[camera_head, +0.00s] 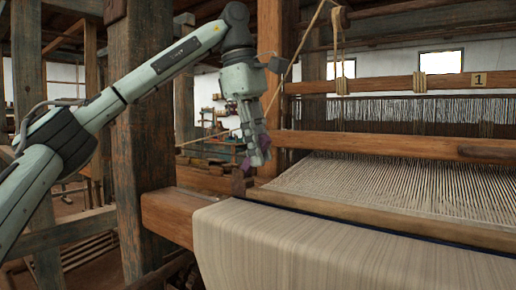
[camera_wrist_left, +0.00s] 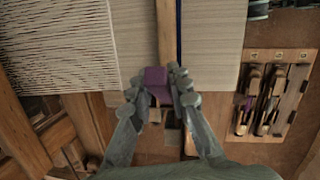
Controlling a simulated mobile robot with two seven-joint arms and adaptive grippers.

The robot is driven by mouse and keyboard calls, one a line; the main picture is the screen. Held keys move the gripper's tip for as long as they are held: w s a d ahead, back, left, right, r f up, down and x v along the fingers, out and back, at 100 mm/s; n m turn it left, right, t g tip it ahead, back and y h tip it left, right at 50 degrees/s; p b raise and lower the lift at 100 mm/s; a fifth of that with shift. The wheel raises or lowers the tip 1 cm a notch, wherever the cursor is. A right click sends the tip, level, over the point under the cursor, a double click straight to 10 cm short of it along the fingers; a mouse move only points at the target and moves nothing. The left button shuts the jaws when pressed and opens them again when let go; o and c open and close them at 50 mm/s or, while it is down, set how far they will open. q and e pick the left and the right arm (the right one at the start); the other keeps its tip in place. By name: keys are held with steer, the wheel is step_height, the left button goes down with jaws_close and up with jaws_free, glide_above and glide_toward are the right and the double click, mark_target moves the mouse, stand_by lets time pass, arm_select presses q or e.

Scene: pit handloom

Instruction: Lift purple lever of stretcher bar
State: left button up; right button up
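In the left wrist view a purple lever (camera_wrist_left: 155,77) lies between the fingertips of my left gripper (camera_wrist_left: 158,86), beside the edge of the woven cloth. The two fingers are spread apart with the lever in the gap; contact with it cannot be made out. In the head view my left gripper (camera_head: 256,155) points down at the left end of the loom's front beam, with small purple parts showing at its fingertips. The stretcher bar is not clearly distinguishable from the beam and cloth edge. My right gripper is in neither view.
Pale cloth (camera_head: 300,250) hangs over the front beam, with warp threads (camera_head: 400,185) behind it. A thick wooden post (camera_head: 145,140) stands left of the gripper. A wooden rack with tools (camera_wrist_left: 275,95) lies at the right in the wrist view.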

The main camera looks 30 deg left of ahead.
arm_select(q)
steer(key=o, duration=0.4)
steer(key=shift+c, duration=0.2)
steer(key=v, duration=1.2)
steer(key=shift+d+f, duration=0.1)
